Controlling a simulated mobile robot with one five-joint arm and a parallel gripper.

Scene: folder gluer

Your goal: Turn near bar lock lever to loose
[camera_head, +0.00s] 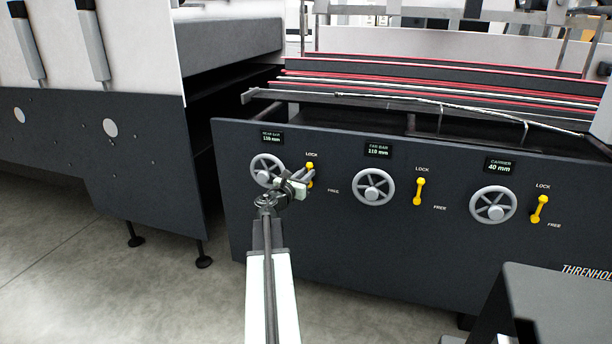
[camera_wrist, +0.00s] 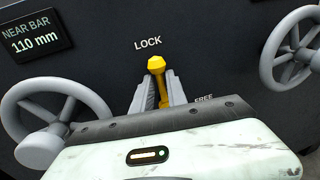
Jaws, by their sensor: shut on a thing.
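The near bar lock lever (camera_head: 310,168) is a yellow lever on the dark front panel, between the words LOCK and FREE. In the wrist view the lever (camera_wrist: 156,66) stands upright, its knob just below LOCK. My gripper (camera_head: 306,177) is at the lever, and in the wrist view its grey fingers (camera_wrist: 157,93) are on either side of the shaft below the knob, shut on it. My gripper body hides the lower part of the lever and partly covers FREE. The near bar display (camera_wrist: 31,37) reads 110 mm.
The near bar handwheel (camera_head: 266,170) is close on the left of my gripper. The far bar handwheel (camera_head: 374,187) and its yellow lever (camera_head: 419,191) are to the right, then the carrier handwheel (camera_head: 493,205) and lever (camera_head: 540,209). A dark box (camera_head: 560,300) stands at lower right.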

